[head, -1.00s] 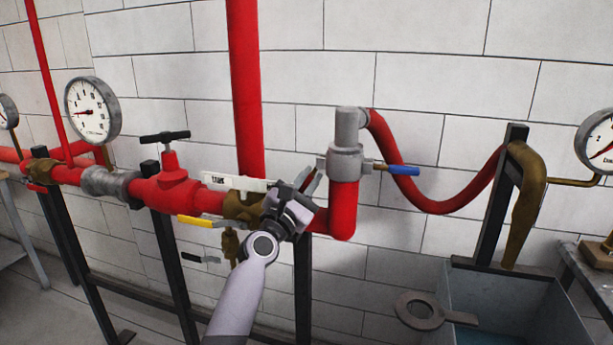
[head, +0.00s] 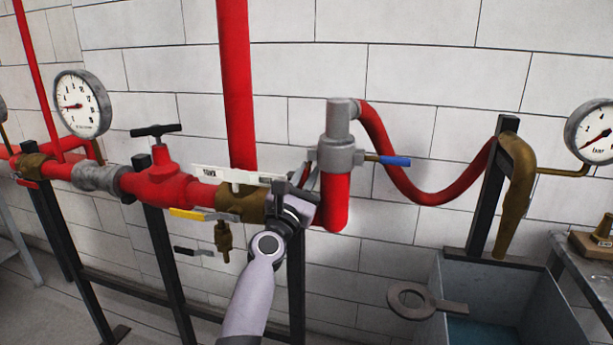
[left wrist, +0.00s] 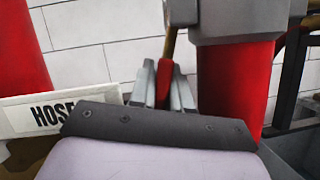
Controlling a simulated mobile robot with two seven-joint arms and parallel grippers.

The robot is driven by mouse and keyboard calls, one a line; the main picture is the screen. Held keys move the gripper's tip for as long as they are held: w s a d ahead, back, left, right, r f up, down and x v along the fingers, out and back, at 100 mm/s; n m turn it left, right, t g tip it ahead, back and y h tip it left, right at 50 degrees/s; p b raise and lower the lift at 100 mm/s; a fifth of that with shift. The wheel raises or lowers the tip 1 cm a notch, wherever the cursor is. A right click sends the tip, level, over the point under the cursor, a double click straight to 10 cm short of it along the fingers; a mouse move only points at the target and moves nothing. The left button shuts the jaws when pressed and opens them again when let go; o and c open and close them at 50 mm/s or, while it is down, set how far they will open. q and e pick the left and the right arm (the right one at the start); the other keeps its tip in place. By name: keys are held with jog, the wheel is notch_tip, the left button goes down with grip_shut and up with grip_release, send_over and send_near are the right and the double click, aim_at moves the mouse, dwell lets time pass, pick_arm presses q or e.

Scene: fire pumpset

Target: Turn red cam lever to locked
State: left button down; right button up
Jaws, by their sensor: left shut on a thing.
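The red cam lever (left wrist: 164,80) is between the two grey fingertips of my left gripper (left wrist: 164,92) in the left wrist view. The fingers are closed on it, and a brass-coloured piece continues upward from it. In the head view my left gripper (head: 304,182) is just left of the grey coupling (head: 340,155), and little of the lever shows behind it. The coupling sits on top of the upright red pipe end (head: 335,205). A second lever with a blue grip (head: 395,161) sticks out on the coupling's right side. My right gripper is in neither view.
A white label plate (head: 230,175) and a brass valve (head: 238,203) with a yellow handle (head: 188,213) are left of my gripper. A red hose (head: 400,190) curves right to a black post. A grey water tank (head: 490,280) stands below right. Gauges flank the pipework.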

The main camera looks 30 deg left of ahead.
pick_arm(q)
jog(key=c, duration=1.2)
grip_release()
jog(key=shift+o, duration=0.2)
